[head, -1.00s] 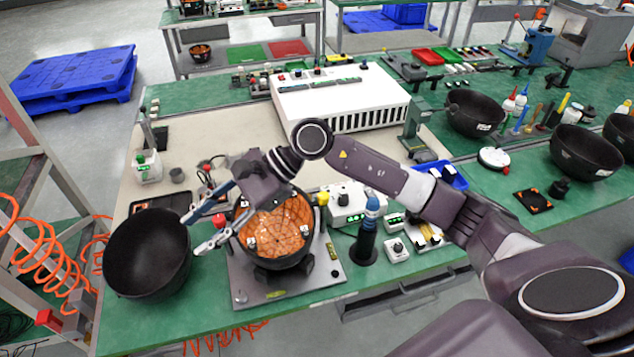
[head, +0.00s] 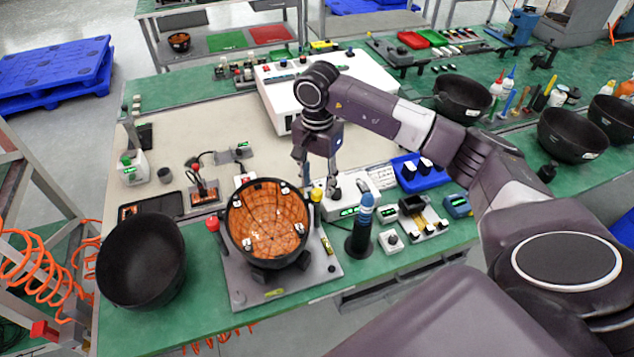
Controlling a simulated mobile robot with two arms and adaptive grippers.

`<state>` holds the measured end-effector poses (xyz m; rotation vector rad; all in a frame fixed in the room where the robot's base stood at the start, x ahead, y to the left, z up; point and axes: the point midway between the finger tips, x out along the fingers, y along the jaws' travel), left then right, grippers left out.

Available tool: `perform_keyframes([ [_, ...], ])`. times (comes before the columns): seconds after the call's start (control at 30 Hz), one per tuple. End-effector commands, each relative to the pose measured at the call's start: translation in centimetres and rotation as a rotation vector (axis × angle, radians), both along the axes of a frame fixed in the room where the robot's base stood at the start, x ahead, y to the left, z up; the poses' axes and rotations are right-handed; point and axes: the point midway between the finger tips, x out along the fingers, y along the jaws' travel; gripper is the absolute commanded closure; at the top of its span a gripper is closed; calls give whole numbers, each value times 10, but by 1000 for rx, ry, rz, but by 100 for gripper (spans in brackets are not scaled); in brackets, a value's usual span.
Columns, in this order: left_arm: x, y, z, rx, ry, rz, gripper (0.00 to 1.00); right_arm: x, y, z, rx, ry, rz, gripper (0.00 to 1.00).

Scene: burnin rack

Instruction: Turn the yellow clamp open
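The yellow clamp (head: 317,195) is a small yellow-topped post at the right rim of a black bowl with an orange tiled inside (head: 268,228). The bowl sits in a fixture on a grey plate (head: 238,283). A red-topped clamp (head: 213,225) stands at the bowl's left side. My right gripper (head: 318,186) points down just behind the yellow clamp. Its fingers are spread apart and nothing shows between them. I cannot tell whether a finger touches the clamp. My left gripper is out of view.
A white device with a green display (head: 350,208) stands close to the right of the yellow clamp. A dark blue-topped cylinder (head: 361,232) stands in front of it. An empty black bowl (head: 142,260) is at the left. The beige mat (head: 225,125) behind is partly clear.

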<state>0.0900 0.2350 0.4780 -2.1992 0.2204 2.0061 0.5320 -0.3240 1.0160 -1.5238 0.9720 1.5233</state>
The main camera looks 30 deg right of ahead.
Motion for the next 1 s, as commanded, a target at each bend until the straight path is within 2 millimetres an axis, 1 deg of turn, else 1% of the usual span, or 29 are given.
perform_keyframes([
  [0.03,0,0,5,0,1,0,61,-1,0,-5,1,4,0,61],
  [0.2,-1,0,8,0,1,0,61,0,1,-18,1,2,1,61],
  [0.47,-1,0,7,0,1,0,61,0,1,-21,2,-1,1,61],
  [0.57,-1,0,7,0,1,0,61,0,1,-21,1,0,1,71],
  [0.8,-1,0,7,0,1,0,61,0,1,-20,2,-1,1,98],
  [0.83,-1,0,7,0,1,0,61,0,1,-20,2,-1,1,100],
  [1.0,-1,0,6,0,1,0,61,0,1,-20,2,-1,-5,100],
])
